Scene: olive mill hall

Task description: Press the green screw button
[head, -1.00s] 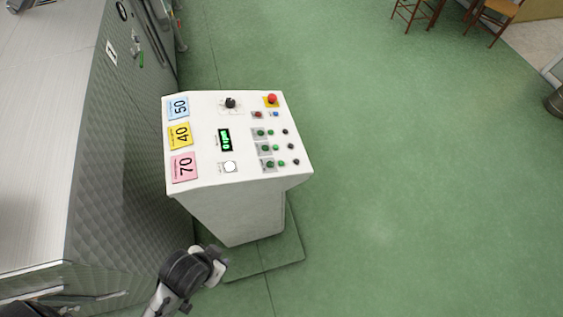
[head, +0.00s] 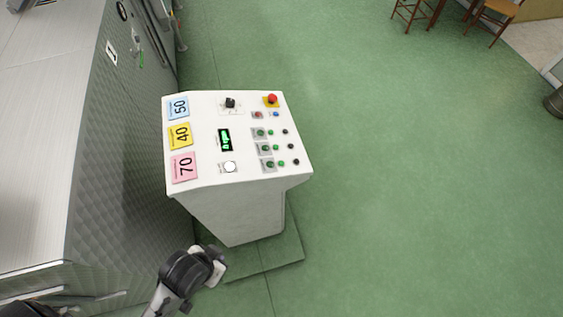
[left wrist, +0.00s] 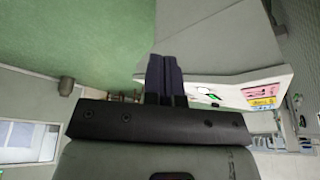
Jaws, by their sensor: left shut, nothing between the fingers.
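A white control console (head: 240,215) stands left of the middle in the head view. Its sloped top has several green buttons (head: 275,147) in rows at the right, beside black ones. The labels are too small to tell which is the screw button. My left arm shows at the bottom of the head view, in front of and below the console top, apart from the buttons. In the left wrist view my left gripper (left wrist: 165,72) has its dark fingers together and empty. The console top (left wrist: 232,92) is partly hidden behind them. My right gripper is not in view.
The panel also has a red mushroom button (head: 272,99), a black knob (head: 230,103), a green display (head: 225,140), a white button (head: 229,167) and coloured number cards (head: 180,135). A large metal machine (head: 125,190) stands close on the left. The green floor (head: 420,200) at right is clear.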

